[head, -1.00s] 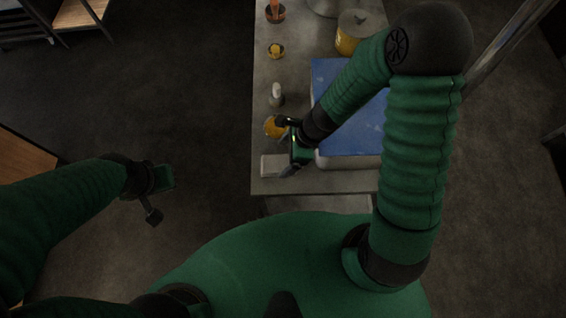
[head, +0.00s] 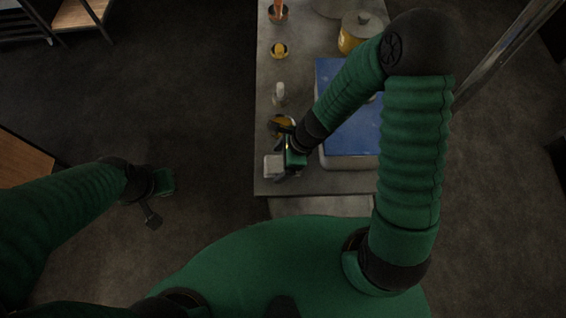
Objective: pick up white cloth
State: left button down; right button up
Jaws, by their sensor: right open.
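The white cloth (head: 273,166) is a small pale folded patch near the front left corner of the grey table (head: 310,185). My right gripper (head: 279,152) is over the cloth's right and far side and hides part of it. Its jaws are open. I cannot tell whether a finger touches the cloth. My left gripper (head: 156,204) hangs over the dark floor to the left, away from the table. The picture does not show clearly whether its jaws are open or shut.
A blue-topped box (head: 350,127) stands right of my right gripper. A yellow bowl (head: 284,122) sits just beyond the gripper. Further back are a small white-topped bottle (head: 280,93), a bowl with yellow contents (head: 279,50) and a lidded yellow pot (head: 353,36).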

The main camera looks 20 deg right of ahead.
jog(key=shift+a, duration=0.25)
jog(key=shift+a+r, duration=0.1)
jog(key=shift+a, duration=0.05)
jog(key=c, duration=0.4)
jog(key=shift+d, duration=0.45)
jog(key=c, duration=0.8)
jog(key=shift+c, duration=1.4)
jog(key=shift+a, duration=0.1)
